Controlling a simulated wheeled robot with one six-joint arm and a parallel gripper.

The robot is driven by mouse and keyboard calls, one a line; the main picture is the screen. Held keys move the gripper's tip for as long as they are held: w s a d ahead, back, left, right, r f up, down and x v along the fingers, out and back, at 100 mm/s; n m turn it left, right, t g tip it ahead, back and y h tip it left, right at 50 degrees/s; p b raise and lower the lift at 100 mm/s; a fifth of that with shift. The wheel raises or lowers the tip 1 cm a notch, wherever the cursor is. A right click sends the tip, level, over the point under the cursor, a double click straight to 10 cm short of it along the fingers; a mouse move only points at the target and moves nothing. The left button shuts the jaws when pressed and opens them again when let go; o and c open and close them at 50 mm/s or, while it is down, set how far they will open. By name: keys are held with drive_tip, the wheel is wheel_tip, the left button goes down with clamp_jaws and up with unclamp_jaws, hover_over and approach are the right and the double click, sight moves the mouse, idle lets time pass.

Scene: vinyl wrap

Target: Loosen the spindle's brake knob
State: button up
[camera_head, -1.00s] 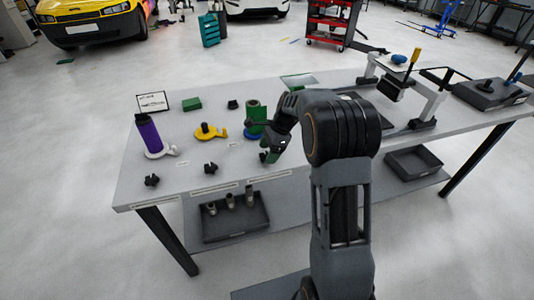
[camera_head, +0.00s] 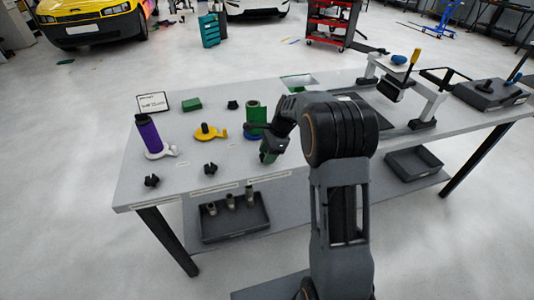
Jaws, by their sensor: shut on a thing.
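A green vinyl roll (camera_head: 256,111) stands upright on a blue spindle base (camera_head: 250,135) near the middle of the table. My gripper (camera_head: 267,155) is low at the right front side of this base, beside the roll. It is shut, apparently on the blue spindle's brake knob, which is hidden by my fingers and wrist. A yellow spindle base (camera_head: 208,132) without a roll stands to the left.
Black knob-like pieces lie on the table at the front left (camera_head: 152,181), front middle (camera_head: 210,168) and back (camera_head: 232,104). A green block (camera_head: 192,104) and a small sign (camera_head: 153,103) are behind. A frame-like stand (camera_head: 432,103) occupies the right side.

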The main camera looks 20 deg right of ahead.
drive_tip(key=shift+r, duration=0.1)
drive_tip(key=shift+w+r+n+g+p, duration=0.1)
drive_tip(key=shift+n+g+p, duration=0.3)
drive_tip(key=shift+n+p, duration=0.55)
drive_tip(key=n+g+p, duration=0.1)
drive_tip(key=n, duration=0.1)
drive_tip(key=shift+n+p, duration=0.3)
drive_tip(key=shift+n, duration=0.05)
drive_tip(key=n+g+h+p, duration=0.1)
drive_tip(key=n, duration=0.2)
drive_tip(key=shift+w+a+n+p, duration=0.1)
drive_tip(key=shift+w+n+p, duration=0.05)
drive_tip(key=shift+n+p, duration=0.15)
drive_tip(key=n+g+h+p, duration=0.1)
drive_tip(key=n, duration=0.2)
drive_tip(key=shift+w+a+n, duration=0.1)
drive_tip(key=shift+n, duration=0.2)
drive_tip(key=n+h, duration=0.1)
drive_tip(key=n, duration=0.2)
drive_tip(key=n+h, duration=0.1)
drive_tip(key=n, duration=0.2)
drive_tip(key=shift+a+n+g+h+p, duration=0.15)
drive_tip(key=shift+n+g+h+p, duration=0.15)
drive_tip(key=n+h, duration=0.1)
drive_tip(key=n, duration=0.1)
drive_tip(key=n+h, duration=0.1)
drive_tip(key=n, duration=0.2)
drive_tip(key=shift+a, duration=0.15)
drive_tip(key=shift+n, duration=0.4)
